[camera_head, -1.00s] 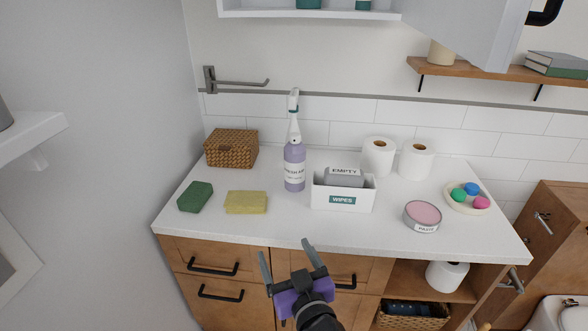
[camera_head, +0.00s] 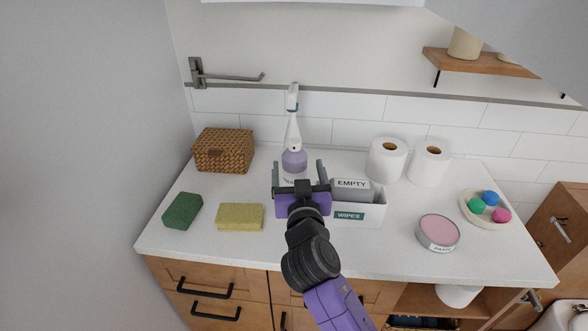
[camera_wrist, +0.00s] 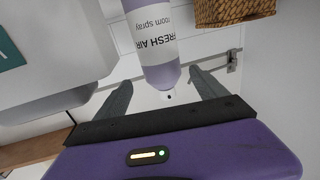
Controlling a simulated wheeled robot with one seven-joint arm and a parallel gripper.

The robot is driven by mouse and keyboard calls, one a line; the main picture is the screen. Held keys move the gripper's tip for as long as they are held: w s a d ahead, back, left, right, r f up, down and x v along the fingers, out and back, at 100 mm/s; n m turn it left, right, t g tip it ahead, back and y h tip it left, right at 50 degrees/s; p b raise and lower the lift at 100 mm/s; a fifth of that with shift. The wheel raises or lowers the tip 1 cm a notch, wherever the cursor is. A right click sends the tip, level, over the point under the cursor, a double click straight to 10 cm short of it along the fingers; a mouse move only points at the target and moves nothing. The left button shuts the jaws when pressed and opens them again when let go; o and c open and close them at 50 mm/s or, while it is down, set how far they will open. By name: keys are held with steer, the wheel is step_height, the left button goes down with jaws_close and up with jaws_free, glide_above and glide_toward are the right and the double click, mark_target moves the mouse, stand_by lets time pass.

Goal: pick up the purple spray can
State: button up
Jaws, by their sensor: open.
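In the wrist view the spray can (camera_wrist: 153,45) appears upside down, with a "FRESH AIR room spray" label. My gripper (camera_head: 298,168) is open, with a finger on each side of the can in the head view. In the wrist view the fingertips (camera_wrist: 158,82) also flank the can's line. I cannot tell whether the can is between the fingers in depth.
The white wipes box (camera_head: 370,214) stands close on the right, its grey "EMPTY" piece inside. A wicker basket (camera_head: 224,150), green sponge (camera_head: 182,211) and yellow sponge (camera_head: 240,217) lie left. Toilet rolls (camera_head: 387,160), a pink tin (camera_head: 438,231) and a dish of balls (camera_head: 473,214) are right.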

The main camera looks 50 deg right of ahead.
steer(key=x, duration=0.2)
steer(key=shift+w+d+p, duration=0.2)
steer(key=shift+p, duration=0.1)
steer(key=shift+f+p+x, duration=0.2)
steer(key=shift+x, duration=0.7)
steer(key=shift+f+p+x, duration=0.15)
steer(key=shift+p+x, duration=0.05)
steer(key=shift+x, duration=0.65)
steer(key=shift+f+p+x, duration=0.2)
steer(key=shift+x, duration=0.7)
steer(key=shift+w+a, duration=0.2)
steer(key=shift+c, duration=0.4)
steer(key=c, duration=1.4)
steer(key=shift+c, duration=1)
steer(key=shift+r, duration=0.1)
